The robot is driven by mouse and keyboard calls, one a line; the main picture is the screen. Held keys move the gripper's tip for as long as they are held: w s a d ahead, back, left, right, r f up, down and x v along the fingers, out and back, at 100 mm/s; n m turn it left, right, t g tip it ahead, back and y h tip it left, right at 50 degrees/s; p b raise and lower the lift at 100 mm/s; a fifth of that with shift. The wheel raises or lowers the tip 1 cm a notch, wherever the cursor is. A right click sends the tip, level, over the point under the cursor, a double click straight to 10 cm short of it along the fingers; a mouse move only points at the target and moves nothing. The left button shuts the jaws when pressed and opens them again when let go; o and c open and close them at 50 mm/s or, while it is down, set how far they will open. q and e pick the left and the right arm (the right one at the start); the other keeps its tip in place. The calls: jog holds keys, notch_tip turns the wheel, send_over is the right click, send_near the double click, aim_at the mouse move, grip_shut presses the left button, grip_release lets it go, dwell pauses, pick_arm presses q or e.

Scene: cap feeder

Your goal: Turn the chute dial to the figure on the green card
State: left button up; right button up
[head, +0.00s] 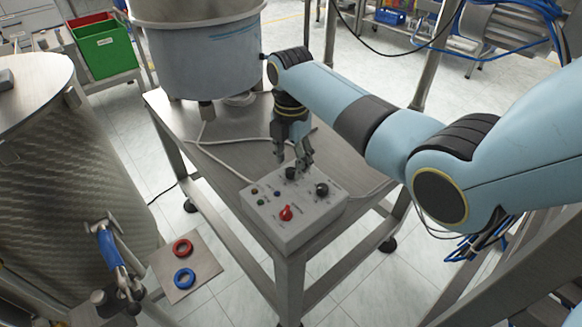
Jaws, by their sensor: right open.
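A grey control box (294,214) sits on the front of the steel table and carries several knobs and small buttons. A black knob (291,173) is at its back edge, another black knob (322,189) at its right, and a red knob (286,212) near its front. Their markings are too small to read, so I cannot tell which is the chute dial. My right gripper (301,164) points down with open fingers just above the back black knob; I cannot tell if it touches it. I see no green card. My left gripper is not in view.
A large steel bowl (200,60) stands on the table (172,112) behind the box. A cable runs across the tabletop. A steel tank (70,170) with a blue-handled fitting (108,248) is at left. A plate (203,262) holds a red and a blue ring.

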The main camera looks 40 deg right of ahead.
jog(key=shift+f, duration=1.1)
grip_shut()
